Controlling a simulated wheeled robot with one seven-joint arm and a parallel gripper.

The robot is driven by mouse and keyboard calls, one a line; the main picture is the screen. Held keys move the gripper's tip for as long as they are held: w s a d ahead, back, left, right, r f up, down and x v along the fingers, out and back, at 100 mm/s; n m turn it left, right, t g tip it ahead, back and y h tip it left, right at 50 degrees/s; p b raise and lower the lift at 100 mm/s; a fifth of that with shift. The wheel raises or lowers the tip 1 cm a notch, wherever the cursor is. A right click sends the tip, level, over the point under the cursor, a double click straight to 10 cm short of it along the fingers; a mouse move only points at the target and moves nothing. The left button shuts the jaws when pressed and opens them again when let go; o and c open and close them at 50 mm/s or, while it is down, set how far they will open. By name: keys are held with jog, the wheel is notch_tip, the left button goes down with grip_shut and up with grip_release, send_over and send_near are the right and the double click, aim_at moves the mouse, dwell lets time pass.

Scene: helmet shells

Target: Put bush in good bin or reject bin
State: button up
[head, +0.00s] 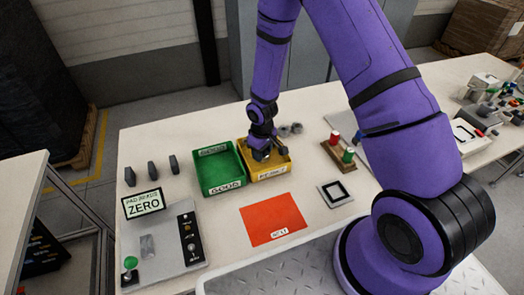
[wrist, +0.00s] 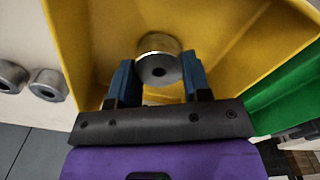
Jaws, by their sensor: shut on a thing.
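My gripper (head: 260,152) is over the yellow bin (head: 270,173), whose front label is too small to read surely. In the wrist view the gripper (wrist: 158,80) has its two blue fingers shut on a grey metal bush (wrist: 158,68), a short cylinder with a hole in its end. The bush is inside the outline of the yellow bin (wrist: 100,50); I cannot tell whether it touches the bin floor. The green bin (head: 220,170), labelled GOOD, stands directly left of the yellow one. It also shows at the right in the wrist view (wrist: 290,95).
Loose grey bushes (head: 290,129) lie behind the yellow bin, also in the wrist view (wrist: 47,84). A red mat (head: 273,218) lies in front. A grey gauge panel (head: 165,242) with a ZERO display (head: 144,202) is front left. Red and green posts (head: 348,155) stand right.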

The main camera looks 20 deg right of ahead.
jog(key=shift+f, duration=0.35)
jog(key=o, duration=1.1)
jog(key=shift+c, duration=0.2)
jog(key=s+d+r+m+t, duration=0.1)
jog(key=s+d+r, duration=0.15)
jog(key=r, duration=0.95)
jog(key=s+d+r+m+t, duration=0.1)
jog(key=s+r, duration=0.2)
jog(key=r, duration=0.9)
jog(key=s+d+r+m+t, duration=0.1)
jog(key=s+d+r, duration=0.1)
jog(key=r, duration=1)
jog(key=s+r+m+t, duration=0.1)
jog(key=s+r, duration=0.5)
jog(key=s, duration=0.4)
jog(key=s+d+r+m+t, duration=0.1)
jog(key=s+r+m, duration=0.1)
jog(key=s+r, duration=0.4)
jog(key=s, duration=0.4)
jog(key=shift+d, duration=0.3)
